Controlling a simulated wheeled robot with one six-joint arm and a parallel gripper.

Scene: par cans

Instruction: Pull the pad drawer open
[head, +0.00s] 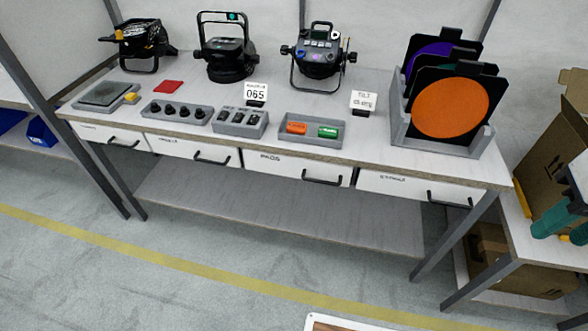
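The pad drawer (285,164) is a white drawer front labelled "PADS" under the workbench top. It looks shut, in line with the drawers beside it. Its dark bar handle (326,179) is on the right part of the front and is unobstructed. My gripper (566,229), with teal fingers, is at the right edge of the head view, partly cut off. Its fingers look apart with nothing seen between them. It is well to the right of the pad drawer and does not touch it.
Other shut drawers flank it, one at left (190,150) and one at right (400,187). Lamps, trays and a rack with an orange disc (450,107) stand on the workbench (375,135). A lower shelf (280,205) runs beneath. Cardboard boxes (550,150) are at right.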

